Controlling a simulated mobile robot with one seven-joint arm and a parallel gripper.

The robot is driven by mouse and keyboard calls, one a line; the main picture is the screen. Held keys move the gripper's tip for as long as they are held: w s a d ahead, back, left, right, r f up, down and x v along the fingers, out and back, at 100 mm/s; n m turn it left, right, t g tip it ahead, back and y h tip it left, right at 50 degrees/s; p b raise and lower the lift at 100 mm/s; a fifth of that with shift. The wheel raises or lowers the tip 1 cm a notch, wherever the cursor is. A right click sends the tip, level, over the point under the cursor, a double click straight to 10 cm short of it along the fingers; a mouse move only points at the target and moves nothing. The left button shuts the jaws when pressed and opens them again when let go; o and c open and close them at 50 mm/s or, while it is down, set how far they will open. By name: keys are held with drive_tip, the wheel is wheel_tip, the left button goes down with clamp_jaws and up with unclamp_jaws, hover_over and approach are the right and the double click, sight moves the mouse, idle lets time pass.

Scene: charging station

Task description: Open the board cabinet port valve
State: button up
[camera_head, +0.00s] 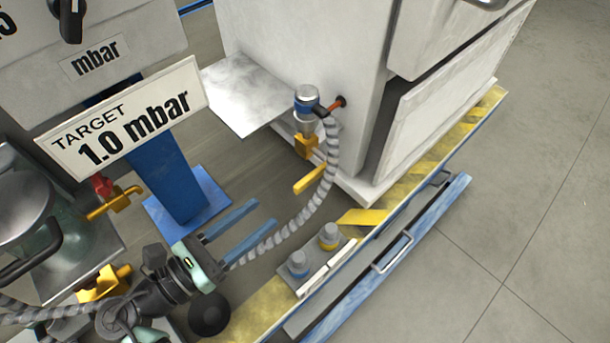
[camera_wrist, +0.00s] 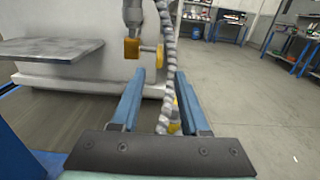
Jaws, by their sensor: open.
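The port valve hangs below a metal fitting with a blue ring (camera_head: 307,103) at the white board cabinet (camera_head: 345,60). It has a yellow body (camera_head: 306,146) and a yellow lever (camera_head: 310,180) lower down. In the wrist view the yellow body (camera_wrist: 131,48) is ahead, slightly left of the fingers, with a yellow lever part (camera_wrist: 150,57) reaching right toward the hose. My gripper (camera_head: 265,214) has its blue fingers apart and empty, pointing toward the valve and short of it. The fingertips also show in the wrist view (camera_wrist: 161,80); the hose crosses the space between them in the picture.
A grey ribbed hose (camera_head: 325,190) curves from the fitting down past my fingers. A metal shelf (camera_head: 246,92) juts from the cabinet. A blue post (camera_head: 160,170) and the TARGET sign (camera_head: 130,118) stand left.

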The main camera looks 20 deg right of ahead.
sight(294, 188)
drive_tip(key=b+x, duration=0.2)
drive_tip(key=x, duration=1)
clamp_jaws()
idle(1.1)
